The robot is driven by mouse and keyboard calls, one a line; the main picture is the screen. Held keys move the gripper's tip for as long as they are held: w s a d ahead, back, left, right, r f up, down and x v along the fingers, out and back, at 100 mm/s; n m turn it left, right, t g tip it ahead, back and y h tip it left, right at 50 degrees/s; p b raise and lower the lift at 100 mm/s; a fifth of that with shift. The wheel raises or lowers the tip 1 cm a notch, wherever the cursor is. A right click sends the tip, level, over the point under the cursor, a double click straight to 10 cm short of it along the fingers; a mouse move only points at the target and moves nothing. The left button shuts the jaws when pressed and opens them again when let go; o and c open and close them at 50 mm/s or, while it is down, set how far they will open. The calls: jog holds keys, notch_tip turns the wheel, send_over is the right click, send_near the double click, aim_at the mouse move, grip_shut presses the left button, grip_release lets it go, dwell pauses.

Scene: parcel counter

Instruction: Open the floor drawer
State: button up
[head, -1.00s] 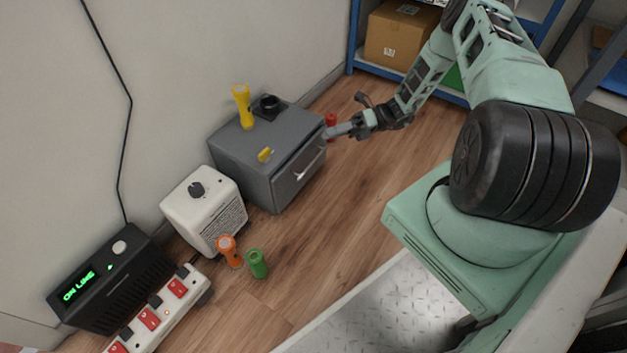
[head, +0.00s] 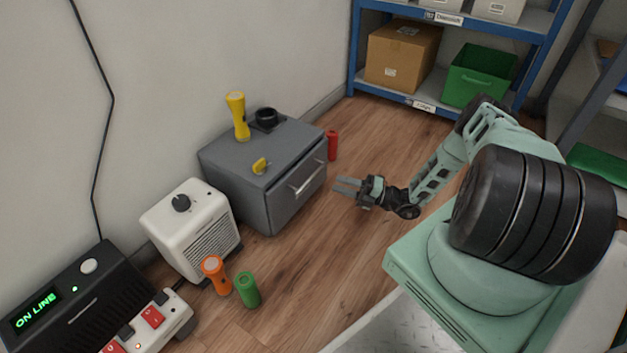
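The floor drawer is a grey cabinet (head: 232,184) standing on the wooden floor against the wall. Its front faces right and carries a silver bar handle (head: 308,180). The drawer front looks shut, flush with the cabinet. My gripper (head: 347,187) is to the right of the handle, apart from it, with its fingers pointing left toward the drawer front. The two fingers show a gap between them, and nothing is held.
A red cylinder (head: 332,145) stands behind.

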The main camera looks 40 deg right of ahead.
aim_at(314, 175)
jog(key=b+x, duration=0.2)
jog(key=x, duration=0.7)
jog(key=shift+w+a+b, duration=0.2)
jog(key=shift+b, duration=0.2)
grip_shut()
